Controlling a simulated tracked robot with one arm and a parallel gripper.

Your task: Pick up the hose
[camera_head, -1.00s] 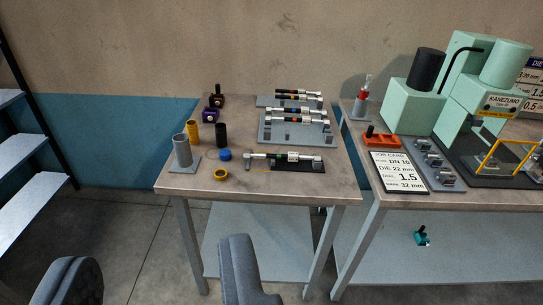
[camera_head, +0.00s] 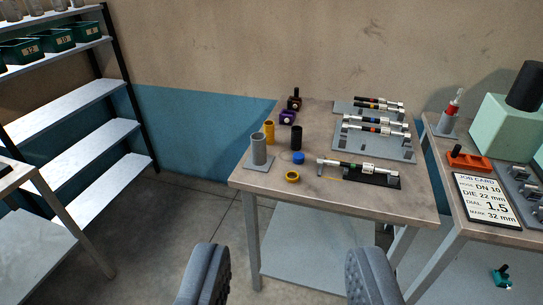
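Several short hoses with silver end fittings are on the brown-topped table (camera_head: 330,202). One hose (camera_head: 358,167) lies at the front on a black pad (camera_head: 385,181), with a green band near its middle. More hoses lie behind it on a grey rack (camera_head: 374,147), including one with a red band (camera_head: 371,130) and one with a blue band (camera_head: 368,121). Another hose (camera_head: 378,104) lies on the rear plate. I cannot tell which hose the task means. My gripper (camera_head: 288,268) is open and empty, its two grey fingers wide apart, in front of the table and apart from everything.
A grey cylinder (camera_head: 259,150), yellow cylinder (camera_head: 269,132), black cylinder (camera_head: 296,138), blue cap (camera_head: 298,157) and yellow ring (camera_head: 292,177) stand left of the front hose. A second table right holds a job card (camera_head: 485,199) and green machine (camera_head: 505,125). Shelving (camera_head: 80,130) stands left.

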